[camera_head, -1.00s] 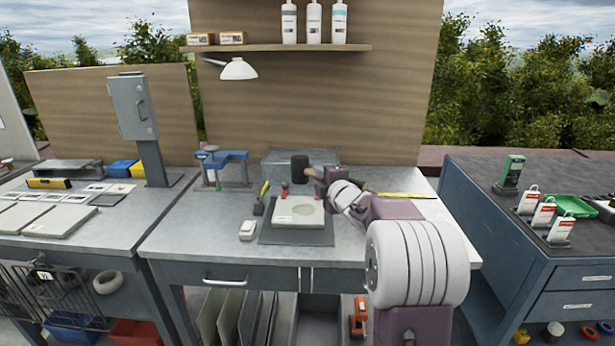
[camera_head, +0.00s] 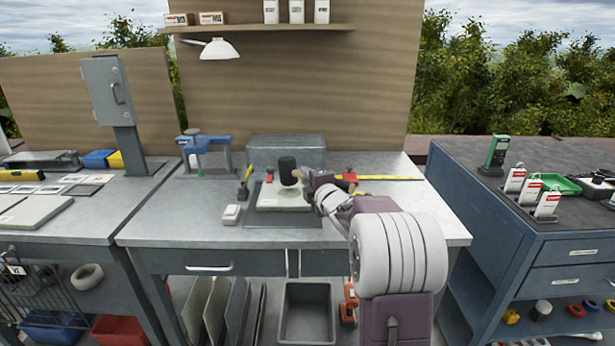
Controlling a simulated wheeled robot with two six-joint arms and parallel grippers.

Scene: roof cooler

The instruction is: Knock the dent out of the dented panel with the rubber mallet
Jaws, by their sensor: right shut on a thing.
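The rubber mallet has a black head (camera_head: 288,171) and a short stretch of light handle. My right gripper (camera_head: 308,178) is shut on the mallet's handle. The mallet head is over the far middle part of the pale panel (camera_head: 276,200); I cannot tell whether it touches. The dent is not clear in this view, and the mallet and gripper cover part of the panel. Red clamps (camera_head: 270,175) show at the panel's far edge. My left gripper is not in view.
A small white box (camera_head: 232,214) and a yellow-and-black tool (camera_head: 245,182) lie left of the panel. A grey case (camera_head: 286,148) stands behind. A blue vise-like tool (camera_head: 204,143) is at the back left. The bench's front left is clear.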

